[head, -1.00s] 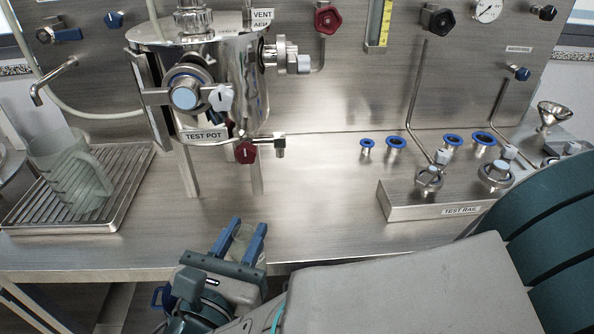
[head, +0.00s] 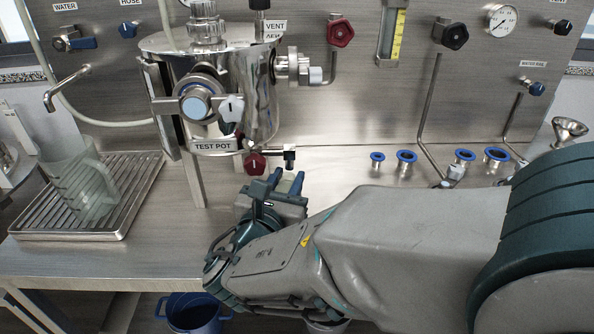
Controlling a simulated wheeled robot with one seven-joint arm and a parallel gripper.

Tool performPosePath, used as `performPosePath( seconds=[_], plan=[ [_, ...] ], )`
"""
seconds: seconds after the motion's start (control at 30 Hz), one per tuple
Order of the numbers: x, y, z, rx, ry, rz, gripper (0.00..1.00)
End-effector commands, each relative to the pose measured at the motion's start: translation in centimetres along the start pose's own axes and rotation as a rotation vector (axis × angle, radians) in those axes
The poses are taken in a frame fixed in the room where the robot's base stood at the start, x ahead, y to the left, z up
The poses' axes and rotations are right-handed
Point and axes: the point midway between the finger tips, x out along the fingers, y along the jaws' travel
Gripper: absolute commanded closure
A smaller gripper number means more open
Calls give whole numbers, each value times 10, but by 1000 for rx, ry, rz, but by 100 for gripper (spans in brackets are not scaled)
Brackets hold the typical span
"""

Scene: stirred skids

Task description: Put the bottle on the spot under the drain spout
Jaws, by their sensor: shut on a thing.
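The test pot (head: 245,95) stands on legs on the steel bench. Its drain valve has a red knob (head: 254,163), and the drain spout (head: 290,156) points down at its right. My gripper (head: 285,182) is just in front of and below the spout in the picture, its blue fingers pointing away from me. It is shut on the bottle, which is hardly discernible between the fingers; the gripper and arm hide most of it. The spot under the spout is hidden behind the gripper. I cannot tell whether the bottle touches the bench.
A clear jug (head: 82,185) stands on a slatted drain tray (head: 130,205) at the left. Several blue-ringed fittings (head: 406,157) stand on the bench at the right. My arm covers the test rail and front right. A blue bucket (head: 192,314) is below the bench.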

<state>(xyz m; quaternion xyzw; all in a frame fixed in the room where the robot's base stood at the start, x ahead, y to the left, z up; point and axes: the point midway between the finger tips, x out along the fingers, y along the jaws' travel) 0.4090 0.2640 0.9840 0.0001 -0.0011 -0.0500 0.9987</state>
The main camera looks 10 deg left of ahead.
Motion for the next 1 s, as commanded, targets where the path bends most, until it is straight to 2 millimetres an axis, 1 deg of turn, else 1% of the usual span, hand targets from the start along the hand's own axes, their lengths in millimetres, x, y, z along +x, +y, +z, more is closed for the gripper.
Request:
performPosePath(
  seconds=[0.03,0.1,0.13,0.2,0.47,0.6,0.63,0.67,0.7,1.0],
  plan=[
    [10,-1,-1,-1,1,-4,100],
    [21,-1,-1,-1,0,-3,100],
    [18,0,-9,-4,2,0,100],
    [18,0,-15,-4,1,0,100],
    [17,0,-15,-1,0,0,100],
    [17,0,-20,-1,0,-1,100],
    [17,0,-20,-1,0,-1,69],
    [17,0,-19,-1,0,-1,60],
    [17,0,-19,-1,0,-1,50],
    [17,0,-18,-1,0,0,50]
  ],
)
